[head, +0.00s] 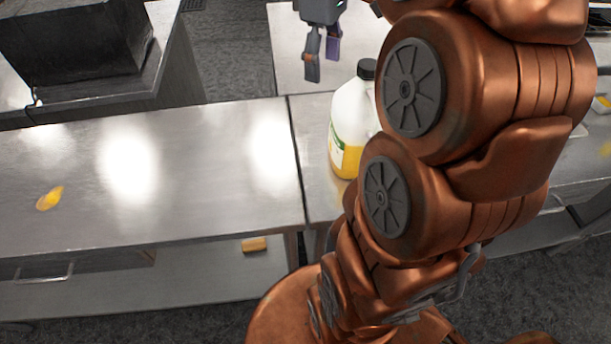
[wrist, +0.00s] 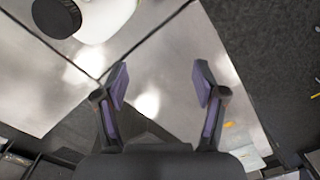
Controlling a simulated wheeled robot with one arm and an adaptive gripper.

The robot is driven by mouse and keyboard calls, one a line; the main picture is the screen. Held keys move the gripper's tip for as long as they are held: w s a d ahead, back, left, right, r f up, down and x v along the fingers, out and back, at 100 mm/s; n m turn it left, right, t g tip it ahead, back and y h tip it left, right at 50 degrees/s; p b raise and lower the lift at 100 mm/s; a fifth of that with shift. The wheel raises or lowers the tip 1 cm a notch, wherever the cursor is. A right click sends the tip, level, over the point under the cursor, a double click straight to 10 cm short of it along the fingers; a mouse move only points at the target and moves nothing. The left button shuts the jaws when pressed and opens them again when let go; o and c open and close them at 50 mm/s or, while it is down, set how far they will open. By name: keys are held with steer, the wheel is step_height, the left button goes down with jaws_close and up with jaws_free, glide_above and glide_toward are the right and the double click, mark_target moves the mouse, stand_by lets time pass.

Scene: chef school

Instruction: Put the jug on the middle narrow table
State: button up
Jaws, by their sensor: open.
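The jug (head: 347,112) stands upright, with a black cap, a pale upper body and yellow in its lower part. It is on a steel surface (head: 317,190) just right of a table seam, and my arm hides its right side. My gripper (head: 322,68) is open and empty, above and behind the jug in the head view. In the wrist view the jug (wrist: 104,16) is at the top left, cut by the frame edge, outside my spread fingers (wrist: 160,82). I cannot tell for sure which surface is the middle narrow table.
A wide steel table (head: 205,200) lies left, mostly bare, with a small yellow item (head: 49,198) on it. A black box-like object (head: 75,40) stands on a back-left counter. Another steel surface (head: 292,45) lies behind the jug. A small orange-brown block (head: 254,244) is on the lower shelf.

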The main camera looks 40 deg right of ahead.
steer(key=s+a+f+m+g, duration=0.1)
steer(key=s+a+f+m, duration=0.4)
steer(key=s+a+f, duration=1.1)
steer(key=shift+s+a, duration=0.15)
steer(key=shift+s, duration=0.1)
steer(key=shift+f, duration=0.1)
steer(key=shift+f+b, duration=0.25)
steer(key=shift+b, duration=0.1)
